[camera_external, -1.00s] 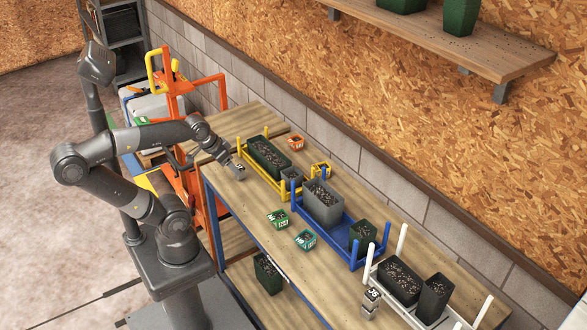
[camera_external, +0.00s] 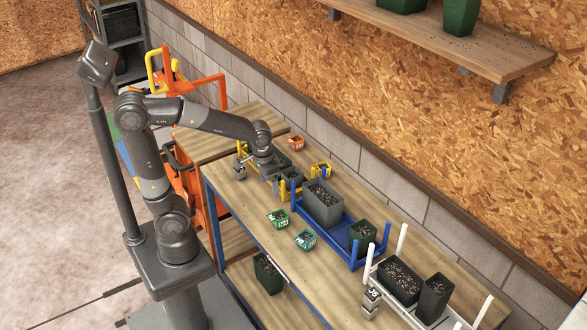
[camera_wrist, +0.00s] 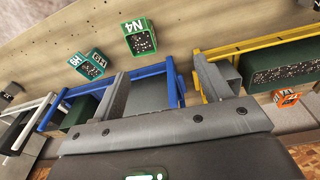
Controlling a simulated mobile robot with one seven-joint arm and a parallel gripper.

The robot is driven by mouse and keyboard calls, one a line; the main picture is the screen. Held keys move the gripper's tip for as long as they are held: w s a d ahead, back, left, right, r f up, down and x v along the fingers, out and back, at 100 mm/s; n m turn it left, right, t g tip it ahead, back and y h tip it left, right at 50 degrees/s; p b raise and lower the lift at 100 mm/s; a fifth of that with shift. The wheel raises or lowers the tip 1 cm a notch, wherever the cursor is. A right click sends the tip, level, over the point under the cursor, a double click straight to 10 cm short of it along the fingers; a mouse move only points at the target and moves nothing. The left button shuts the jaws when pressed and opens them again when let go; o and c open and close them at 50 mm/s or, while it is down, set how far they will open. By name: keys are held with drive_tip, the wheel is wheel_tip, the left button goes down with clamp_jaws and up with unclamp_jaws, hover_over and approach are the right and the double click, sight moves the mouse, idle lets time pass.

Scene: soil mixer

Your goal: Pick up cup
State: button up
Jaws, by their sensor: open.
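The task does not say which cup. A small grey cup (camera_external: 292,183) stands at the near right end of the yellow rack, partly hidden by my gripper (camera_external: 280,181). In the wrist view, what looks like this cup (camera_wrist: 227,72) shows beside my right finger. My gripper (camera_wrist: 162,92) is open, with grey fingers spread apart. A larger grey container (camera_wrist: 150,97) in the blue rack shows between them, farther back. I cannot tell whether a finger touches the small cup. Other small tubs are a green one (camera_external: 278,218), a teal one (camera_external: 305,240), a yellow one (camera_external: 321,169) and an orange one (camera_external: 296,142).
The yellow rack (camera_wrist: 265,44) holds a long dark green planter (camera_wrist: 285,62). The blue rack (camera_external: 337,238) holds the grey container (camera_external: 322,204) and a green pot (camera_external: 362,235). A white rack (camera_external: 410,312) with dark pots stands to the right. The table's front strip is mostly clear.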

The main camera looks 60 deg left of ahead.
drive_tip(key=g, duration=0.1)
hover_over(279, 218)
drive_tip(key=d, duration=0.2)
wheel_tip(279, 218, down, 4)
drive_tip(key=f, duration=0.5)
drive_tip(key=shift+s+d, duration=0.1)
drive_tip(key=shift+s, duration=0.15)
drive_tip(key=shift+s+f, duration=0.2)
drive_tip(key=shift+f, duration=1.15)
drive_tip(key=shift+s+f, duration=0.15)
drive_tip(key=shift+f, duration=1.2)
drive_tip(key=c, duration=1.1)
drive_tip(key=shift+o, duration=0.2)
drive_tip(key=shift+r, duration=0.1)
